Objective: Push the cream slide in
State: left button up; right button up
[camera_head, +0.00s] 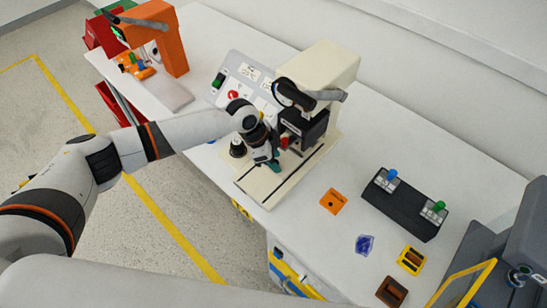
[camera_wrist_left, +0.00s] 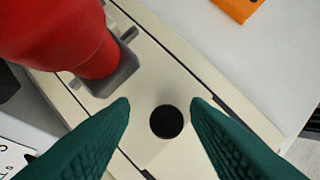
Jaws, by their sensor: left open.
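The cream slide (camera_head: 260,184) is a flat strip in the cream base of the press-like machine, sticking out toward the front left. In the left wrist view the slide (camera_wrist_left: 150,75) runs between two dark slots and carries a round black spot (camera_wrist_left: 166,121). My left gripper (camera_head: 269,163) is over the slide near the machine's head. Its green fingers (camera_wrist_left: 160,104) are open, with nothing held, one on each side of the black spot. I cannot tell whether they touch the slide. A red part in a grey holder (camera_wrist_left: 105,60) stands close beside the fingers. My right gripper is out of view.
The machine's dark head (camera_head: 305,128) and cream column (camera_head: 325,65) stand close to my left gripper. A sloped control panel (camera_head: 243,78) is behind. An orange block (camera_head: 333,201) and a black two-knob box (camera_head: 402,208) lie to the right. Bare table separates them from the machine.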

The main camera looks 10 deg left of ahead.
pick_arm(q)
jog(key=shift+s+a, duration=0.1)
jog(key=w+b+v, duration=0.1)
jog(key=v, duration=1.1)
jog(key=shift+s, duration=0.4)
